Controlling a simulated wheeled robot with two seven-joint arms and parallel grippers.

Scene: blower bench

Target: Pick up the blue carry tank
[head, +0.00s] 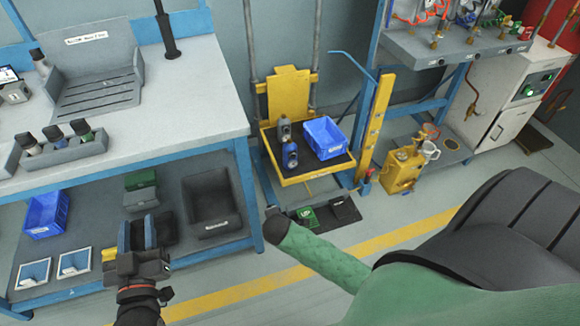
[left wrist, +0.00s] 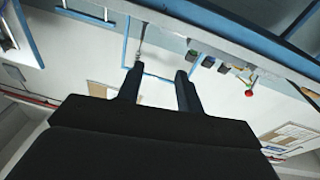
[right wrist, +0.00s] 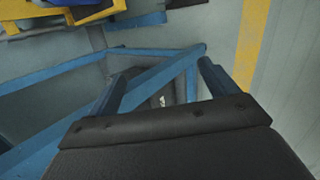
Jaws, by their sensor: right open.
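I cannot make out a thing that is clearly a blue carry tank. An open blue box (head: 325,138) stands on the yellow cart (head: 318,174), right of two small grey pieces; the nearer grey piece (head: 290,155) has a blue patch. My left gripper (head: 137,236) is in front of the bench's lower shelf in the head view, left of the cart. In the left wrist view its fingers (left wrist: 157,77) stand apart with nothing between. My right gripper (right wrist: 166,85) shows surely only in the right wrist view, open and empty, with blue bars beyond it and the cart's edge at upper left.
The bench (head: 200,100) at left has a blue leg beside the cart; a blue bin (head: 45,213) and a dark bin (head: 210,203) sit on its lower shelf. A yellow can (head: 402,168) stands right of the cart. A large green and black shape covers the lower right.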

